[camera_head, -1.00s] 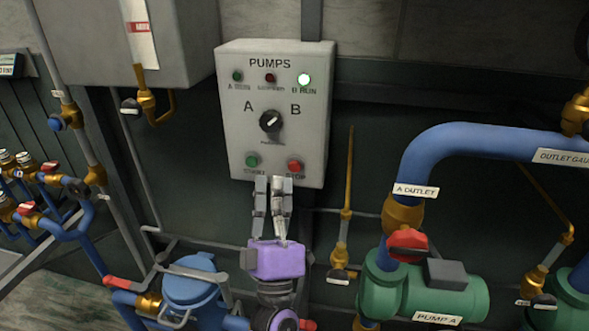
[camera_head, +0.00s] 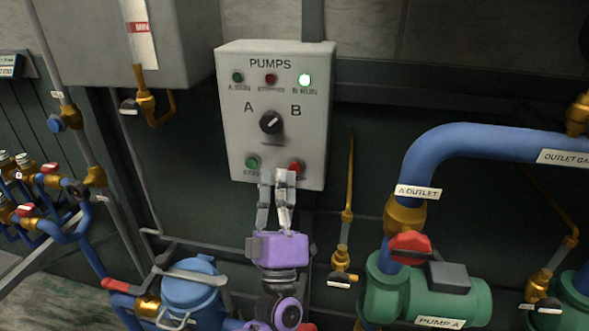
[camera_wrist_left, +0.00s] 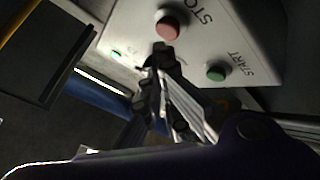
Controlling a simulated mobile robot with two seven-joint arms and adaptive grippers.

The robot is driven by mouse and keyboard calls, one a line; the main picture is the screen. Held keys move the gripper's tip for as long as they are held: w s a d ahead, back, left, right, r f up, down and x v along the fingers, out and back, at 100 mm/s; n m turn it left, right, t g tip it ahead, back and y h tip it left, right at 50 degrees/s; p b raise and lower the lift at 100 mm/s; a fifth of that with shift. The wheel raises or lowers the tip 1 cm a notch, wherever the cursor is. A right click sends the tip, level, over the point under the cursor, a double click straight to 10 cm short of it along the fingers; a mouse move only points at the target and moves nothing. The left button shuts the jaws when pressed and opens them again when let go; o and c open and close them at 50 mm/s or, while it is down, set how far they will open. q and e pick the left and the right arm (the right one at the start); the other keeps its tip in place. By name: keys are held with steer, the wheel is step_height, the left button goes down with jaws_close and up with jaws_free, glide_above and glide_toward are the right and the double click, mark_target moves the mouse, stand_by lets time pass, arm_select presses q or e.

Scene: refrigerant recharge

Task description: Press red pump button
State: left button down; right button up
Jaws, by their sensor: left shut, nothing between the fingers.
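The red STOP button (camera_head: 297,166) sits at the lower right of the grey PUMPS box (camera_head: 313,140). In the left wrist view the red button (camera_wrist_left: 168,25) is just beyond the fingertips. My left gripper (camera_head: 282,174) is shut and empty, with its tips at or just below the button; I cannot tell if they touch it. The gripper (camera_wrist_left: 163,52) also shows in the left wrist view. The green START button (camera_head: 252,163) is to the left of the red one. The B RUN lamp (camera_head: 304,80) is lit. My right gripper is not in view.
A selector knob (camera_head: 270,123) is in the middle of the box. The green pump A (camera_head: 440,300) and the blue outlet pipe (camera_head: 470,142) stand at the right. Blue pipes and valves (camera_head: 190,285) fill the lower left. A thin brass pipe (camera_head: 349,185) runs right of the box.

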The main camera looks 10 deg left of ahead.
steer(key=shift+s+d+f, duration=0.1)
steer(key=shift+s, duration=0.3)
arm_select(q)
steer(key=shift+w, duration=0.1)
stand_by(0.3)
steer(key=shift+w, duration=0.35)
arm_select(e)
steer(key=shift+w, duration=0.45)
arm_select(q)
steer(key=shift+w, duration=0.1)
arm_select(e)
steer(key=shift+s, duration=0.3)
